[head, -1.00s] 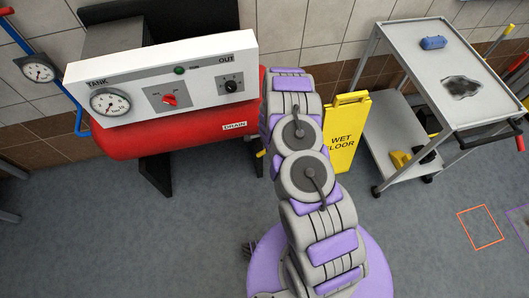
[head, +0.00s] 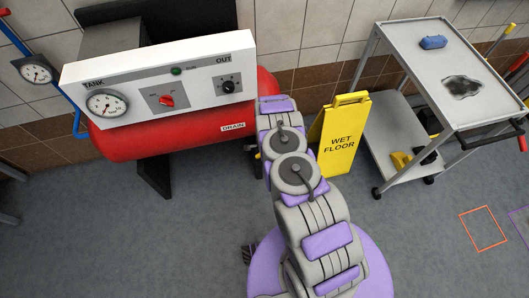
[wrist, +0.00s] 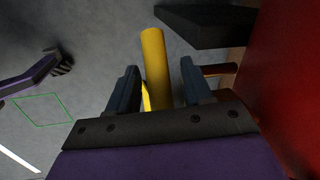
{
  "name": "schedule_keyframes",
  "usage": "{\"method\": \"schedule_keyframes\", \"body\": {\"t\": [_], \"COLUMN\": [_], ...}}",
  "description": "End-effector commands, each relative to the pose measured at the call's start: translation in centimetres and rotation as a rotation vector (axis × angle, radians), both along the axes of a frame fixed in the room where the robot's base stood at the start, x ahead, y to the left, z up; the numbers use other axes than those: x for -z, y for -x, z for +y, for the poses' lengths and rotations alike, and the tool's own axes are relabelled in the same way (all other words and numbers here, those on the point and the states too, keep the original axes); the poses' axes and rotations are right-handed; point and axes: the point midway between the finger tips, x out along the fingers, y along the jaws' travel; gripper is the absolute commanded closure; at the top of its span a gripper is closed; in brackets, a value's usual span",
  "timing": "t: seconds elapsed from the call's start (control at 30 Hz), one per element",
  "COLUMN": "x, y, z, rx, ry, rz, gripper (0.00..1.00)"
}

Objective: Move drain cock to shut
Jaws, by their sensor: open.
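A yellow rounded bar (wrist: 155,60), which looks like the drain cock's lever, stands between and beyond my fingers in the wrist view. My gripper (wrist: 157,76) is open, with one dark finger on each side of the bar. I cannot tell whether either finger touches it. A reddish-brown pipe stub (wrist: 222,70) shows to the right, beside the red tank (wrist: 290,80). In the head view the red tank (head: 180,138) carries a DRAIN label (head: 233,126). My arm hides my gripper and most of the cock area there.
A white panel (head: 200,75) with a gauge and knobs sits above the tank. A yellow wet floor sign (head: 341,137) stands right of my arm, with a grey cart (head: 425,60) beyond. A dark block (wrist: 205,25) is near the bar. Floor in front of the tank is clear.

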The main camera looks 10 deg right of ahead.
Motion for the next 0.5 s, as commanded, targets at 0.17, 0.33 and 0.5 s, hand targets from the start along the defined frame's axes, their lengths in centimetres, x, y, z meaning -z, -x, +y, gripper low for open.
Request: {"method": "schedule_keyframes", "body": {"t": [0.17,0.33,0.5], "x": [0.00,-0.01,-0.01], "y": [0.01,0.02,0.01], "z": [0.09,0.09,0.09], "rx": [-0.001,-0.001,-0.001], "ry": [0.001,0.001,0.001], "rz": [0.000,0.000,0.000], "gripper": [0.50,0.61,0.78]}}
